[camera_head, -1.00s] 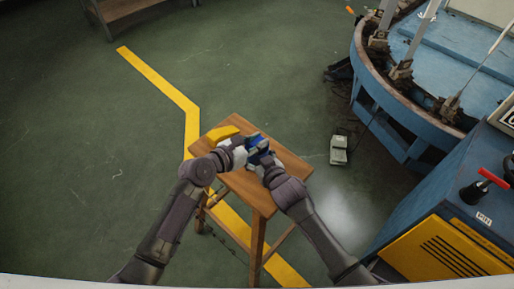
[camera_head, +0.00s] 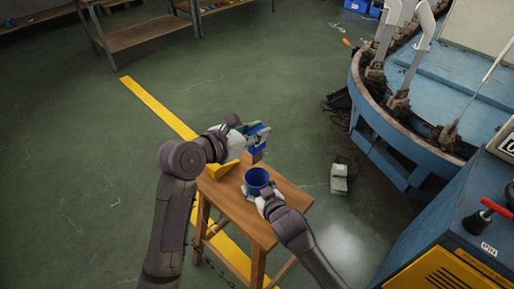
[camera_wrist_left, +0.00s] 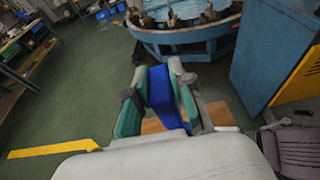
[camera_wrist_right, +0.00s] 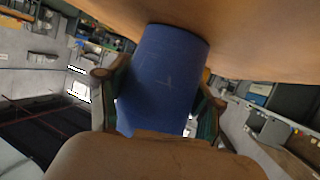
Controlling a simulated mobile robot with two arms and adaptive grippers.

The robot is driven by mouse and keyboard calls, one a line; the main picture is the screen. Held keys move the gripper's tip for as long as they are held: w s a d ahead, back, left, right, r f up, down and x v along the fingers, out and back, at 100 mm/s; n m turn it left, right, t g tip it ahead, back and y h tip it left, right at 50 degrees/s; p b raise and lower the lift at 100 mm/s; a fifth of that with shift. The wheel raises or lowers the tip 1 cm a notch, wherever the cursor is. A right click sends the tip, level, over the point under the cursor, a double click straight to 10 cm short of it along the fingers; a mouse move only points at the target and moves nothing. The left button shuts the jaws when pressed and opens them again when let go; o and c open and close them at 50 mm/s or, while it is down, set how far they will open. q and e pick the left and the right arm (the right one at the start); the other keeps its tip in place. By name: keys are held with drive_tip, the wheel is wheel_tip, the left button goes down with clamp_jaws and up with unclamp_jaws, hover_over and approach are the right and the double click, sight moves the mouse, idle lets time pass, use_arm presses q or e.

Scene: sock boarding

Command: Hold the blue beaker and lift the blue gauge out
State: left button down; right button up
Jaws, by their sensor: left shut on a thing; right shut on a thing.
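The blue beaker (camera_head: 257,177) stands upright on the small wooden table, its open top showing and looking empty. My right gripper (camera_head: 262,192) is shut on its side; in the right wrist view the beaker (camera_wrist_right: 165,75) fills the gap between the fingers. The blue gauge (camera_head: 257,149) is in my left gripper (camera_head: 252,133), above and clear of the beaker, toward the far side of the table. In the left wrist view the gauge (camera_wrist_left: 163,95) is a blue block between the green finger pads. Its lower end is hard to make out.
The wooden table (camera_head: 240,212) is small, with a yellow wedge-like thing (camera_head: 222,170) on its left part beside my left arm. A blue round machine (camera_head: 400,150) and a blue-yellow cabinet (camera_head: 450,240) stand to the right. Green floor is free on the left.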

use_arm(q)
drive_tip(key=shift+r, duration=0.95)
use_arm(e)
drive_tip(key=shift+f, duration=0.1)
drive_tip(key=o, duration=1.2)
